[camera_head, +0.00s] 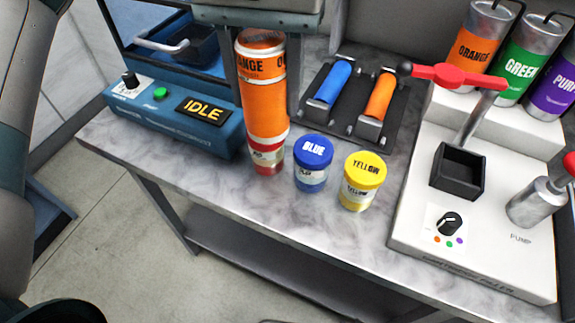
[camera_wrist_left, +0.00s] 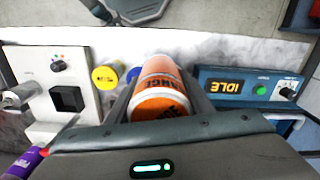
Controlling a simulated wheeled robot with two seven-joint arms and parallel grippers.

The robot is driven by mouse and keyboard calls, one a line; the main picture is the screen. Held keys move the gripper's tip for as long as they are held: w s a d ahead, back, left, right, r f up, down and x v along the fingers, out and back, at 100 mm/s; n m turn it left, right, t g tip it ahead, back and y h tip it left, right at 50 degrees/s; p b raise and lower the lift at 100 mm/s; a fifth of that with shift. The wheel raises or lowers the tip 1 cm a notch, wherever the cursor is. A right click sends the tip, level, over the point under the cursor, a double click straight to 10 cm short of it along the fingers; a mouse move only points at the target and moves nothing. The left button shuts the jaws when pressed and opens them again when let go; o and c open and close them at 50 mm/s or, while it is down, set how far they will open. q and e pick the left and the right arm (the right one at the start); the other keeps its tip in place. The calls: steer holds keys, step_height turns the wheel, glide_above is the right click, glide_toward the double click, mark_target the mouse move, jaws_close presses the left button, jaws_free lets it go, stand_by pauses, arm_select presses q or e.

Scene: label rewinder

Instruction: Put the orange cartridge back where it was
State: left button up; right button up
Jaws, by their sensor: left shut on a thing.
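My left gripper (camera_head: 264,112) comes down from the top and is shut around the orange cartridge (camera_head: 262,98), a tall orange cylinder with white bands and "ORANGE" lettering. The cartridge is roughly upright, slightly tilted in the picture. Its lower end overlaps a small red jar (camera_head: 267,158) on the marble bench and hides much of its lid. I cannot tell whether they touch. In the left wrist view the cartridge (camera_wrist_left: 162,90) sits between the two fingers. My right gripper is not in view.
A blue jar (camera_head: 312,160) and yellow jar (camera_head: 362,180) stand right of the red one. A dark rack (camera_head: 352,118) holds blue and orange rollers. The IDLE machine (camera_head: 170,118) is left. The white pump station (camera_head: 420,215), with orange, green and purple canisters, is right.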

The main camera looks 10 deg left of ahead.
arm_select(q)
steer(key=shift+a+r, duration=0.3)
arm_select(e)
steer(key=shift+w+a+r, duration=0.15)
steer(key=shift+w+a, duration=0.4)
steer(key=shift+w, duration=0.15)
arm_select(q)
steer(key=shift+d, duration=0.1)
